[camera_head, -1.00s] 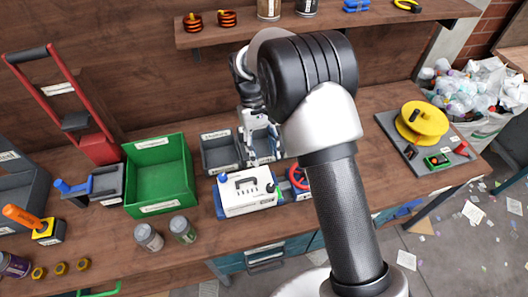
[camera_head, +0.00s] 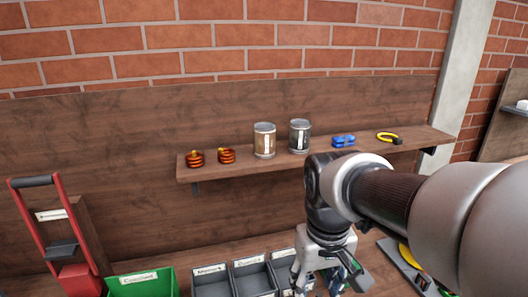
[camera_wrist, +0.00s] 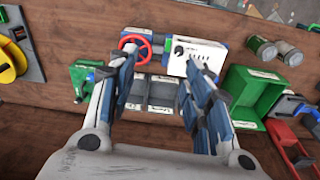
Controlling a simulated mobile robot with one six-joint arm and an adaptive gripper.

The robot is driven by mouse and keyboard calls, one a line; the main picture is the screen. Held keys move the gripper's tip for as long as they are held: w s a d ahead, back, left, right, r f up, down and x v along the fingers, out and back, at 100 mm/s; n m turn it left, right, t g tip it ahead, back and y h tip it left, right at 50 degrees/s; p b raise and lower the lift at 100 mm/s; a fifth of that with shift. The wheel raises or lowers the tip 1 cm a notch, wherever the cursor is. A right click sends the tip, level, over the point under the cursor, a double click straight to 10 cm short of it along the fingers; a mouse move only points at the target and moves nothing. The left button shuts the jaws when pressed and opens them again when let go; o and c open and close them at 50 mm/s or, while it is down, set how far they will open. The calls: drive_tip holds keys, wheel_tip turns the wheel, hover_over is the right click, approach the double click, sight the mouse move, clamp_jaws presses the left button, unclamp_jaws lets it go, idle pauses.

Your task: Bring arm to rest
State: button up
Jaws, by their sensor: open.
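My gripper (camera_head: 318,280) hangs from my arm at the lower right of the head view, in front of the wooden wall and over the workbench. In the wrist view my gripper (camera_wrist: 158,82) points down with its two fingers wide apart. Nothing is between the fingers.
Grey bins (camera_head: 250,277) and a green bin (camera_head: 142,284) stand on the bench. A red-framed stand (camera_head: 75,240) is at the left. A wall shelf (camera_head: 310,160) with cans and orange coils runs behind my arm. A yellow reel (camera_wrist: 10,60) lies at the wrist view's left.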

drive_tip(key=s+d+f+m+t+b, duration=0.1)
drive_tip(key=s+d+m+t, duration=0.1)
drive_tip(key=s, duration=1.1)
drive_tip(key=shift+d+t, duration=0.9)
drive_tip(key=shift+d, duration=0.3)
drive_tip(key=shift+c, duration=0.2)
